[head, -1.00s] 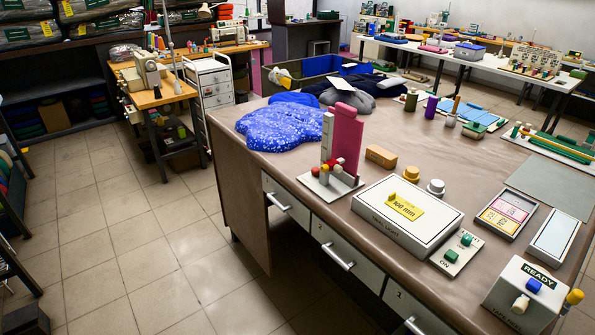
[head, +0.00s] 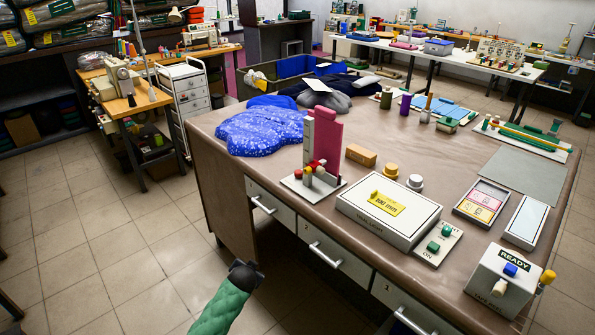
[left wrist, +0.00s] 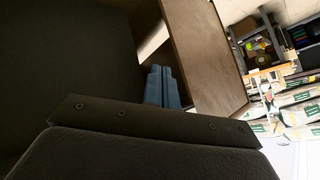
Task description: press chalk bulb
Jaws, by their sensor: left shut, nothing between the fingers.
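A pink upright board (head: 327,143) stands on a small white base on the brown table (head: 440,150). I cannot tell for sure which piece is the chalk bulb. In the head view my left arm, in a green sleeve with a dark end, comes up from the bottom, in front of the drawers and below the tabletop. In the left wrist view my left gripper (left wrist: 162,87) shows blue fingers together with nothing between them, near a brown panel. My right gripper is out of view.
A white box (head: 388,211) with a yellow label, a green-button plate (head: 438,245) and a READY box (head: 510,276) line the table's front. Blue speckled fabric (head: 260,132) lies at the left end. Drawer handles (head: 330,256) stick out below. Floor (head: 100,230) is clear at left.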

